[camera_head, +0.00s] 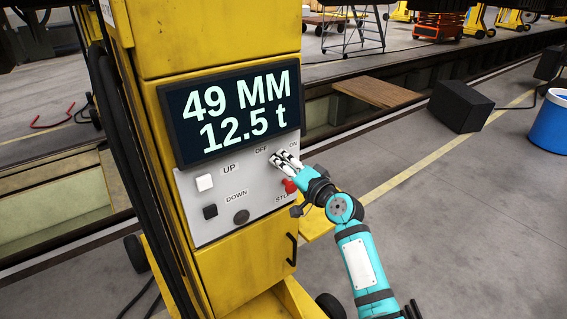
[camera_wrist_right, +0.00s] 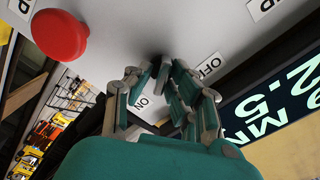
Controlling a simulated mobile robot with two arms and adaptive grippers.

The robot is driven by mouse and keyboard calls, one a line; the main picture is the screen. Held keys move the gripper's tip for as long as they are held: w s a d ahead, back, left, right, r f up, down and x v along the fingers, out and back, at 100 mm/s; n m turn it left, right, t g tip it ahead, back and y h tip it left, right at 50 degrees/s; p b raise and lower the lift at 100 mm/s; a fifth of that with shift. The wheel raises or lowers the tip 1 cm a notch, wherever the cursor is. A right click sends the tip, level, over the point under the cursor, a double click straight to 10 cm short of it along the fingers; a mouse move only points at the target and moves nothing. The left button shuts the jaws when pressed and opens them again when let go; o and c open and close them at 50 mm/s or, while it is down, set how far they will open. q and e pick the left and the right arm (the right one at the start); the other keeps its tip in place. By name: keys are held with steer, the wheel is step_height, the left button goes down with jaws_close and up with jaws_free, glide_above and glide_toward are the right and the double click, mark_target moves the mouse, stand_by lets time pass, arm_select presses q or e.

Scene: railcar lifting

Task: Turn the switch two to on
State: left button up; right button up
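The grey control panel (camera_head: 222,202) is on the yellow lifting jack, below a black display reading 49 MM and 12.5 t. My right gripper (camera_head: 278,159) reaches its upper right, between the OFF label (camera_head: 261,149) and the ON label (camera_head: 294,145). In the right wrist view its fingertips (camera_wrist_right: 166,72) come close together at a small dark spot on the panel, where the switch seems to be. The fingers mostly hide the switch, so its position and whether it is gripped cannot be told. My left gripper is not in view.
The red STOP button (camera_head: 290,186) is just below my right gripper; it also shows in the wrist view (camera_wrist_right: 59,35). A white button (camera_head: 205,182), a black button (camera_head: 210,212) and a dark round knob (camera_head: 241,217) are left of it. A door handle (camera_head: 292,249) sits below.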

steer(key=shift+o, duration=1)
steer(key=v, duration=1.2)
